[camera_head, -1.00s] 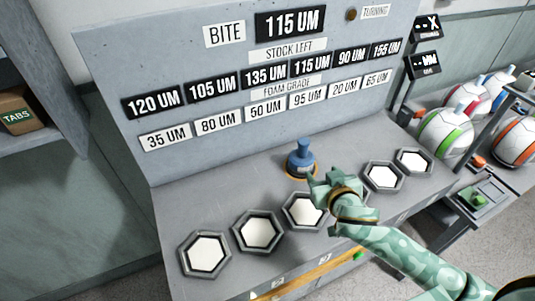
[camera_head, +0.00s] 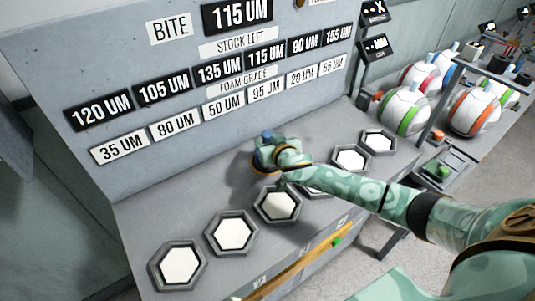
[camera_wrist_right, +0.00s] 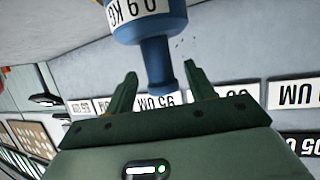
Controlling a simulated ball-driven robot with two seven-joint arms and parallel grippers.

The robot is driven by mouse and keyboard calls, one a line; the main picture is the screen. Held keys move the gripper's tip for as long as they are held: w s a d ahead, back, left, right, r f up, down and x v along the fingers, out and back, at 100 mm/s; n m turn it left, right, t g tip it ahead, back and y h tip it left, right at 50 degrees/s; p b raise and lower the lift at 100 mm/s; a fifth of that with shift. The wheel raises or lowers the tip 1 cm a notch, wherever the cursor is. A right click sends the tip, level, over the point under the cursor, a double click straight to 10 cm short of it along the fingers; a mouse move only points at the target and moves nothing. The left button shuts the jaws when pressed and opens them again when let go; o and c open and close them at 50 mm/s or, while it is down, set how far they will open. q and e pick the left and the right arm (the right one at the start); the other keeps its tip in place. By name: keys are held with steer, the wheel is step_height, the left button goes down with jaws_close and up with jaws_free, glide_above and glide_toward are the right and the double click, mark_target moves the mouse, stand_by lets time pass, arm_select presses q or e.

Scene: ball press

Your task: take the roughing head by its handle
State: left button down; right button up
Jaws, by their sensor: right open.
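The blue roughing head (camera_head: 267,135) stands on the grey bench, mostly hidden behind my right gripper (camera_head: 268,155) in the head view. In the right wrist view, its wide blue body (camera_wrist_right: 148,22) carries a white label, partly cut off, and its narrower handle (camera_wrist_right: 157,65) points down between the fingers. My right gripper (camera_wrist_right: 160,88) is open there, with one finger on each side of the handle's end and visible gaps at both sides. My left gripper is not in view.
Several hexagonal pads (camera_head: 233,232) line the bench front, some beside and below my right arm. The sloped panel (camera_head: 200,110) with labels rises behind. Striped balls (camera_head: 405,110) sit on a rack at the right. The bench left of the head is clear.

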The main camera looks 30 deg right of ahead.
steer(key=shift+x, duration=1.25)
steer(key=shift+s, duration=0.15)
steer(key=shift+c, duration=0.5)
jaws_close()
steer(key=shift+r, duration=0.1)
